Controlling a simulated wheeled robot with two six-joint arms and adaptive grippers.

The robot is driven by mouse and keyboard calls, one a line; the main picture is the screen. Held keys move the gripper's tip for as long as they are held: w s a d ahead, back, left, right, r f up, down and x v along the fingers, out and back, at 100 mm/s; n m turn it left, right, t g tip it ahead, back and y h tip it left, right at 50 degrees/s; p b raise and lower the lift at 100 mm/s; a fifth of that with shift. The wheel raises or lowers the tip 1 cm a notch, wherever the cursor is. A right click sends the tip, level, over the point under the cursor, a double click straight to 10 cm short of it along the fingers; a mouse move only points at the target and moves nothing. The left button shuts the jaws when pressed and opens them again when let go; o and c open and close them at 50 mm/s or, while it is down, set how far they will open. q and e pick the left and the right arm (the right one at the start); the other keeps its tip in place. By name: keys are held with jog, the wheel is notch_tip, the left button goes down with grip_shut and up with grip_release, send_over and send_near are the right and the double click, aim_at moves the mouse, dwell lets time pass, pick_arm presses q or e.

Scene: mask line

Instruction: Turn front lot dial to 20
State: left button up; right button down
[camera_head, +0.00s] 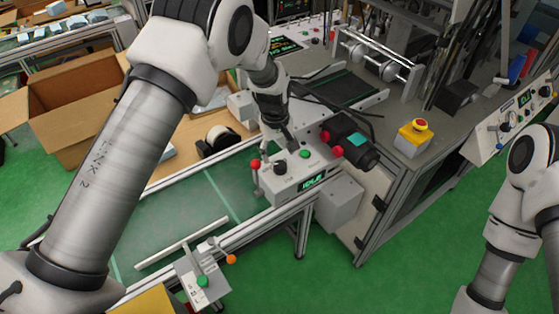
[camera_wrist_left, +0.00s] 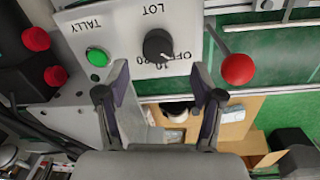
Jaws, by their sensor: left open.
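The front lot dial (camera_head: 280,168) is a black round knob on a light grey control box (camera_head: 292,188) with a display that seems to read IDLE. In the left wrist view, the dial (camera_wrist_left: 158,45) sits under the word LOT, with OFF, 10 and 20 printed beside it. A white mark on the knob points toward the OFF side. My left gripper (camera_head: 284,142) is just above the box. In the wrist view, its open fingers (camera_wrist_left: 160,78) stand apart, short of the dial, with nothing between them. My right arm shows at the right edge, its gripper out of view.
A green button (camera_wrist_left: 97,56) marked TALLY and a red ball lever (camera_wrist_left: 238,69) flank the dial. Red buttons (camera_head: 325,135) sit on a black unit close by. A yellow-based emergency stop (camera_head: 416,130) stands farther right. An open cardboard box (camera_head: 80,100) is behind my left arm.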

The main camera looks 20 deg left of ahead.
aim_at(279, 164)
pick_arm(q)
jog(key=f, duration=0.3)
jog(key=w+f+p, duration=0.1)
jog(key=f, duration=0.1)
jog(key=shift+f, duration=0.2)
jog(key=shift+s+r, duration=0.1)
jog(key=shift+s, duration=0.15)
jog(key=shift+d, duration=0.1)
jog(key=c, duration=1.1)
